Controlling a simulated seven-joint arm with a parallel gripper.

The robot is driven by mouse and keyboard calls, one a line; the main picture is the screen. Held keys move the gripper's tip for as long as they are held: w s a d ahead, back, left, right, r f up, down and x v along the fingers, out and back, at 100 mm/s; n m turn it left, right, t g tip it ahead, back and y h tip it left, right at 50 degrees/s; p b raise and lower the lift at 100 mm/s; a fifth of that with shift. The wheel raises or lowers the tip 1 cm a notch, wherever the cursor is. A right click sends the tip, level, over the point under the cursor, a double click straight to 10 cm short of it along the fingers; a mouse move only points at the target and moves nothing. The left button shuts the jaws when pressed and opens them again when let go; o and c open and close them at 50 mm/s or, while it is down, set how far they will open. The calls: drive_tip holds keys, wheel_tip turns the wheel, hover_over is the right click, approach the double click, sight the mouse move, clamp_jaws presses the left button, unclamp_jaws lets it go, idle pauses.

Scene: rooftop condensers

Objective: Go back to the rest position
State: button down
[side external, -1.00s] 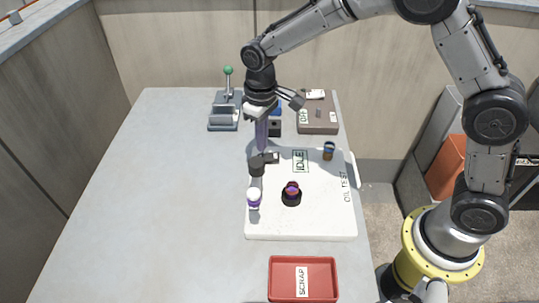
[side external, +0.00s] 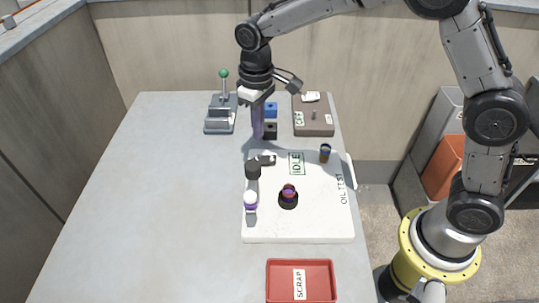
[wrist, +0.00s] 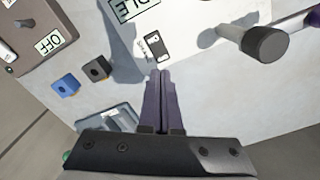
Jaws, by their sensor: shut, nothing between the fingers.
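My gripper (side external: 257,138) is shut and empty, its two purple fingers pointing down above the table behind the white OIL TEST board. In the wrist view its fingertips (wrist: 160,73) are together, with nothing between them. They appear close to a small black-and-white switch (wrist: 153,47) in that view. The switch (side external: 266,160) lies near the board's back left corner. No object hangs from the gripper.
The white board (side external: 320,225) bears a black-topped cylinder (side external: 252,171), a white-capped vial (side external: 250,201), a black holder (side external: 288,200) and a small vial (side external: 325,153). Behind stand a green-knobbed lever device (side external: 220,120), blue block (side external: 271,109) and brown box (side external: 313,125). A red SCRAP tray (side external: 318,284) is in front.

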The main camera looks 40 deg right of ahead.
drive_tip(key=s+d+r+m+t, duration=0.1)
drive_tip(key=s+d+r+t, duration=0.1)
drive_tip(key=s+d+r, duration=0.45)
drive_tip(key=s+d+r+m+t, duration=0.1)
drive_tip(key=s+d+r+t, duration=0.15)
drive_tip(key=r, duration=0.65)
drive_tip(key=s+d+f, duration=0.1)
drive_tip(key=s+f, duration=0.1)
drive_tip(key=s, duration=0.7)
drive_tip(key=s+d+f+m+t, duration=0.1)
drive_tip(key=s+f, duration=0.2)
drive_tip(key=s, duration=0.6)
drive_tip(key=shift+d, duration=0.4)
drive_tip(key=shift+f, duration=0.1)
